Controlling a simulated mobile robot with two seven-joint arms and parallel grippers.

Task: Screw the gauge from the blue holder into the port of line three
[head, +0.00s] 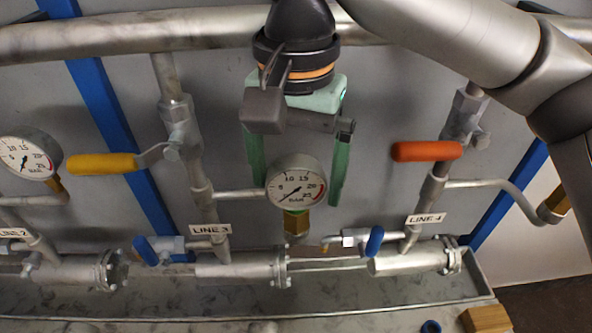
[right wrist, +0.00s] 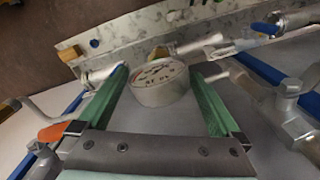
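The gauge (head: 296,183), a round white dial with a grey rim, stands upright above a brass fitting (head: 296,222) beside the line three pipe. The side branch (head: 238,194) of line three runs toward it; the port and thread are hidden. My right gripper (head: 297,195) points down with its green fingers on either side of the gauge, with gaps to both sides. In the right wrist view the gauge (right wrist: 160,84) is between the open fingers (right wrist: 160,75). A small blue ring (head: 431,327), perhaps the blue holder, shows no gauge in it. My left gripper is out of view.
The LINE 3 label (head: 211,230) is left of the gauge. A yellow handle (head: 102,163) and another gauge (head: 25,157) are further left. An orange handle (head: 427,151) is on the right. A wooden block (head: 486,319) lies at the bottom right. Blue-handled valves (head: 374,241) stand low.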

